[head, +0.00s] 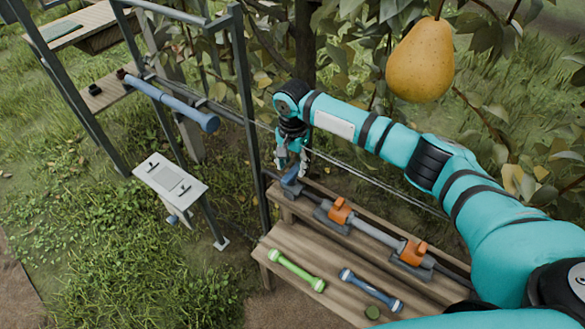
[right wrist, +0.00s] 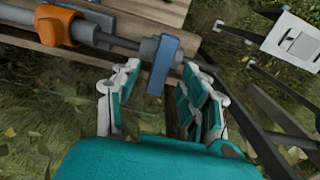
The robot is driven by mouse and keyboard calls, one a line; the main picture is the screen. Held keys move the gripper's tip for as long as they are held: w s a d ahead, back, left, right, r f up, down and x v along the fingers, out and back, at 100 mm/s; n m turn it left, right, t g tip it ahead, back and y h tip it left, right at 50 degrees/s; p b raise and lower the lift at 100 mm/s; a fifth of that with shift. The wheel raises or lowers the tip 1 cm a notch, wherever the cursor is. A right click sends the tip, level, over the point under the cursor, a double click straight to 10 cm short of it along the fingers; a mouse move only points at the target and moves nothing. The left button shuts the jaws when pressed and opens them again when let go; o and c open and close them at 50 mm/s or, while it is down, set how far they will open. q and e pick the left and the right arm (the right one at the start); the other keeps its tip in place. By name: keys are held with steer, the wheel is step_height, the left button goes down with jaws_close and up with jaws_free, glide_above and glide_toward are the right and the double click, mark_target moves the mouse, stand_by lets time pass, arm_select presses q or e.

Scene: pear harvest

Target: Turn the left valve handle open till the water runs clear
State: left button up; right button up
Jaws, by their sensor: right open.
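A grey pipe (head: 375,232) runs along the back of a wooden bench. At its left end is a blue handle (head: 291,176), which stands crosswise to the pipe in the right wrist view (right wrist: 163,62). Two orange fittings, a left one (head: 340,211) and a right one (head: 413,253), sit further along the pipe. My right gripper (head: 291,164) is open and points down over the blue handle. In the right wrist view its fingers (right wrist: 158,98) are on either side of the handle, with gaps visible. No running water shows. My left gripper is out of view.
A metal post (head: 251,130) stands just left of my right gripper. A pear (head: 420,60) hangs near the upper arm among leaves.

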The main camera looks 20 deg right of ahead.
mark_target(292, 174)
steer(key=shift+f, duration=0.65)
steer(key=shift+w+f, duration=0.1)
steer(key=shift+f, duration=0.55)
steer(key=shift+c, duration=0.5)
jaws_close()
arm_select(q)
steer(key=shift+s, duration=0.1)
